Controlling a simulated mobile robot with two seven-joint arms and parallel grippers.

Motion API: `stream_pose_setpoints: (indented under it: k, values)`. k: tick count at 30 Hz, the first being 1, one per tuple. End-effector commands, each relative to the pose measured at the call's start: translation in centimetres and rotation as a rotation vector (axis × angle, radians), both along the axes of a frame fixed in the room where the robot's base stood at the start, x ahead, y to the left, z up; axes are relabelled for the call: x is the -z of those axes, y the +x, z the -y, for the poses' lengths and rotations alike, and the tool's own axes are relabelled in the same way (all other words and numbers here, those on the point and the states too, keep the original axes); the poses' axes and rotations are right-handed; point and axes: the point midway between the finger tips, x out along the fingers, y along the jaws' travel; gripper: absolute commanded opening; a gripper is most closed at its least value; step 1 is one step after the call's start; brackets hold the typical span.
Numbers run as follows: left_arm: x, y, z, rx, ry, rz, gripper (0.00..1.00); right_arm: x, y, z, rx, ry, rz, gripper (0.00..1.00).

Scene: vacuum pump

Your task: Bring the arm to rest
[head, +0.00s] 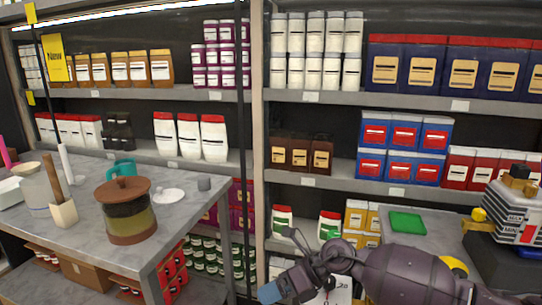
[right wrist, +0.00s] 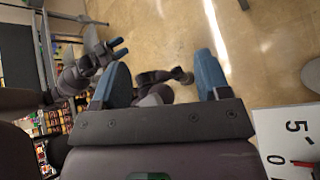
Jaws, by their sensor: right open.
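My right arm comes in from the lower right in the head view. My right gripper (head: 300,275) hangs in front of the shelving, beside the grey worktop, and only part of it shows. In the right wrist view the right gripper's two blue fingers (right wrist: 160,82) stand wide apart with nothing between them. Another arm of mine shows small at the upper left of that view, with blue tips like those of a left gripper (right wrist: 118,48). It is too small to tell its jaw state.
A pump-like machine (head: 515,212) with brass fittings and a green pad (head: 407,222) are on the grey worktop (head: 432,240) at right. A left table (head: 175,220) holds a lidded jar (head: 126,208). Stocked shelves (head: 200,93) stand behind. The wrist view shows open floor (right wrist: 165,30).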

Motion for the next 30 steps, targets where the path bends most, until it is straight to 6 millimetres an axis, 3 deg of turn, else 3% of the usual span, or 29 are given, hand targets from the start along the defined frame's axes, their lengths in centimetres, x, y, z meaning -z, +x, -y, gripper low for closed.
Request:
stream_pose_setpoints:
  k: [1,5,11,16,20,26,30]
  values:
    - [0.1,-0.1,0.0,0.000,0.000,-0.002,0.43,-0.2,-1.3,-1.4,0.049,0.110,-0.044,0.69]
    - [0.1,-0.1,0.0,0.000,0.000,-0.003,0.43,-2.2,-3.0,-3.5,0.218,0.389,-0.162,0.69]
    - [0.2,-0.2,0.0,-0.001,0.000,-0.006,0.43,-4.9,-3.7,-2.8,0.543,0.764,-0.374,0.69]
    - [0.3,-0.2,0.0,-0.001,0.000,-0.007,0.43,-5.4,-3.6,1.1,0.869,1.027,-0.580,0.69]
    - [0.3,-0.2,0.0,-0.001,0.000,-0.007,0.43,-4.2,-3.9,5.3,1.142,1.189,-0.743,0.69]
    - [0.3,-0.2,0.0,-0.001,0.000,-0.007,0.43,-0.2,-6.6,12.6,1.593,1.364,-1.000,0.69]
    - [0.3,-0.2,0.0,-0.001,0.000,-0.007,0.43,3.4,-10.5,17.5,1.923,1.428,-1.180,0.69]
